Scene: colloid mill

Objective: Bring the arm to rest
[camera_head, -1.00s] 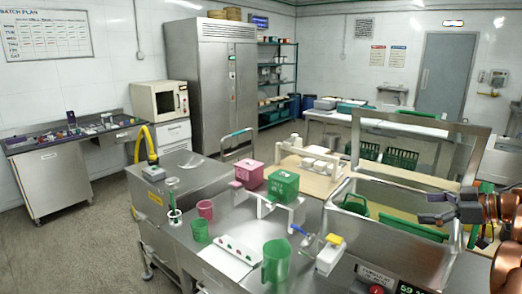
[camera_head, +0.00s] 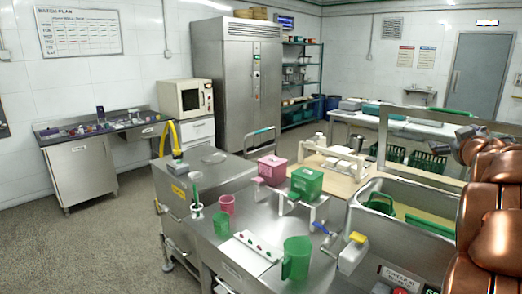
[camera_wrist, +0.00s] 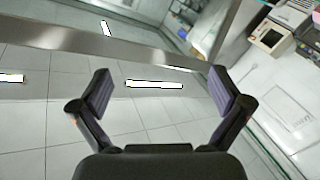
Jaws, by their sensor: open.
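My gripper (camera_wrist: 158,95) shows in the wrist view with its two dark fingers spread wide apart and nothing between them. Behind the fingers the wrist view shows a tiled surface with bright light strips and a steel beam (camera_wrist: 95,45). In the head view my copper-coloured arm is folded up at the right edge. The grey gripper end (camera_head: 470,138) shows beside it, in front of the steel frame, and its fingers are too small to make out there.
A steel bench holds a green jug (camera_head: 296,258), a pink cup (camera_head: 227,204), a pink box (camera_head: 272,168) and a green box (camera_head: 306,182). A steel-framed basin (camera_head: 400,205) with green items stands near my arm. The floor at left (camera_head: 100,245) is clear.

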